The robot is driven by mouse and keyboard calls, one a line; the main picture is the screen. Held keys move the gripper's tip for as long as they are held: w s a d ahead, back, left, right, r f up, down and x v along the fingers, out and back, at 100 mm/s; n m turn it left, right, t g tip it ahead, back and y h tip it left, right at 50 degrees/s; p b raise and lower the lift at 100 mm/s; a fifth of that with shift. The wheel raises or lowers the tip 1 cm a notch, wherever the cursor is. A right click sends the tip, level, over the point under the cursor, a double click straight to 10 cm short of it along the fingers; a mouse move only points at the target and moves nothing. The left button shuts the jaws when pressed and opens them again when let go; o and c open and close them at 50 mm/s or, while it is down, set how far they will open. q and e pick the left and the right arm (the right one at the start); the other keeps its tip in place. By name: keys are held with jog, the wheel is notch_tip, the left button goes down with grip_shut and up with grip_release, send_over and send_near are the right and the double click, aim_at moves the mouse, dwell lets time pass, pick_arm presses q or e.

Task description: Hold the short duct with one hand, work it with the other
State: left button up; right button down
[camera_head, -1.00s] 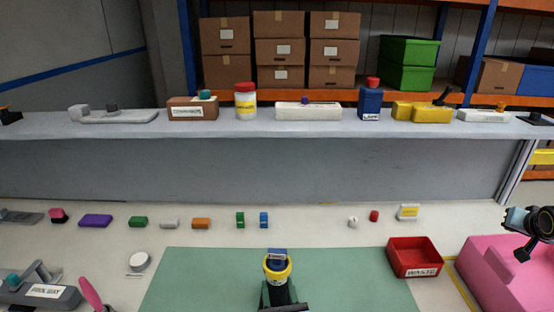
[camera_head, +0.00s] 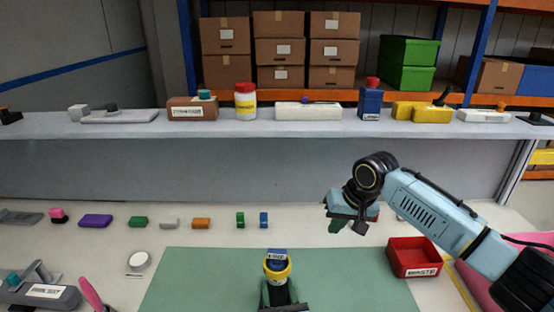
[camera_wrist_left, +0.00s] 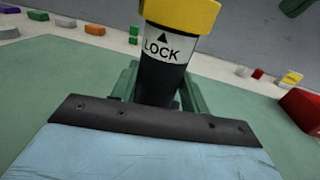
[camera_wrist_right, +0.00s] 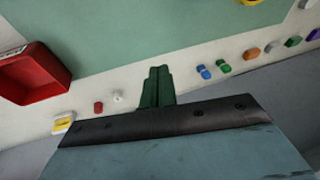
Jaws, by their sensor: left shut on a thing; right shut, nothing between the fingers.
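The short duct (camera_head: 277,271) shows a blue top, a yellow collar and a dark body at the front of the green mat. In the left wrist view the duct (camera_wrist_left: 160,75) has a white band reading LOCK with an arrow below the yellow collar. My left gripper (camera_head: 280,295) is shut on its dark body and holds it roughly upright. My right gripper (camera_head: 338,223) is shut and empty, up and to the right of the duct and apart from it. Its green fingers (camera_wrist_right: 156,88) are together in the right wrist view.
A red WASTE bin (camera_head: 414,258) stands right of the green mat (camera_head: 200,280). Small coloured parts, such as a purple one (camera_head: 95,221), line the back of the table. A grey shelf (camera_head: 330,125) with containers runs behind. A grey labelled fixture (camera_head: 45,293) sits front left.

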jog(key=s+a+r+n+g, duration=0.15)
jog(key=s+a, duration=0.25)
jog(key=a, duration=0.4)
jog(key=n+g+h, duration=0.1)
jog(key=n+h, duration=0.2)
jog(key=n, duration=0.1)
send_near(280, 271)
jog(key=s, duration=0.2)
jog(key=shift+a+f, duration=0.1)
jog(key=shift+f, duration=3.8)
jog(key=shift+w, duration=0.2)
